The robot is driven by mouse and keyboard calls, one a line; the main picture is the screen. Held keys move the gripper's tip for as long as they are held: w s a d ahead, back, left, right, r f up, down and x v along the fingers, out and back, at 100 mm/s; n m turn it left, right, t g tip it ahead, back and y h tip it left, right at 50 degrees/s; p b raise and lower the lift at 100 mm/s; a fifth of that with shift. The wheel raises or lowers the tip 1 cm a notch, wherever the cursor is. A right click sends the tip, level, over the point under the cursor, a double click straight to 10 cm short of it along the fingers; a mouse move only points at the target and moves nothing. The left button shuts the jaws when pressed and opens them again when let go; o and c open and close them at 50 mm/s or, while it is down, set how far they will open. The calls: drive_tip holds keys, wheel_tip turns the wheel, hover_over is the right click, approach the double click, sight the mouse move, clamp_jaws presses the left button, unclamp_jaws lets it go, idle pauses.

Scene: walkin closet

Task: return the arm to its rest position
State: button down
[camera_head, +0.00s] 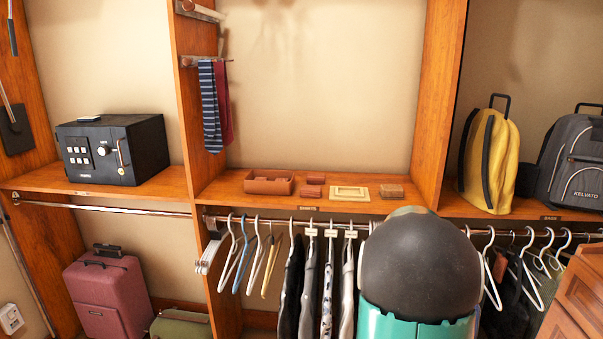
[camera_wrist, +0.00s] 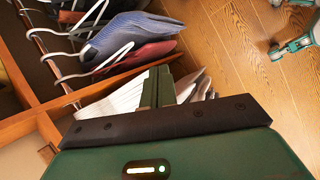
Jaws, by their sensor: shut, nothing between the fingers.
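My gripper (camera_wrist: 157,86) shows in the wrist view, its two dark green fingers together with nothing between them. Behind the fingers are white, pleated-looking items, and hanging clothes (camera_wrist: 125,35) are beyond; I cannot tell the exact gap to them. In the head view a dark dome on a teal body, part of me, stands in front of the clothes rail at lower right. My gripper's fingers do not show in that view.
A shelf (camera_head: 230,193) holds a black safe (camera_head: 112,148), a brown tray (camera_head: 268,182), small boxes, a yellow backpack (camera_head: 489,160) and a grey backpack (camera_head: 575,165). Hangers and clothes (camera_head: 327,285) hang below. A pink suitcase (camera_head: 108,300) stands lower left. Wooden floor (camera_wrist: 235,55) is open.

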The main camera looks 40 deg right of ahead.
drive_tip(key=w+a+r+m+t+y, duration=0.1)
drive_tip(key=w+a+r, duration=0.15)
drive_tip(key=a, duration=0.55)
drive_tip(key=w+a+r+m+t, duration=0.15)
drive_tip(key=a+r, duration=0.25)
drive_tip(key=a, duration=0.4)
drive_tip(key=w+a+r+t+y, duration=0.1)
drive_tip(key=w+a+r+t, duration=0.15)
drive_tip(key=a, duration=0.55)
drive_tip(key=s+a+r+m+t+y, duration=0.1)
drive_tip(key=s+a, duration=0.3)
drive_tip(key=a, duration=0.8)
drive_tip(key=s+a+r+m+y, duration=0.1)
drive_tip(key=s+a+y, duration=0.2)
drive_tip(key=a, duration=1)
drive_tip(key=shift+s+a+r+t, duration=0.25)
drive_tip(key=shift+s+r+t, duration=0.15)
drive_tip(key=shift+s, duration=0.15)
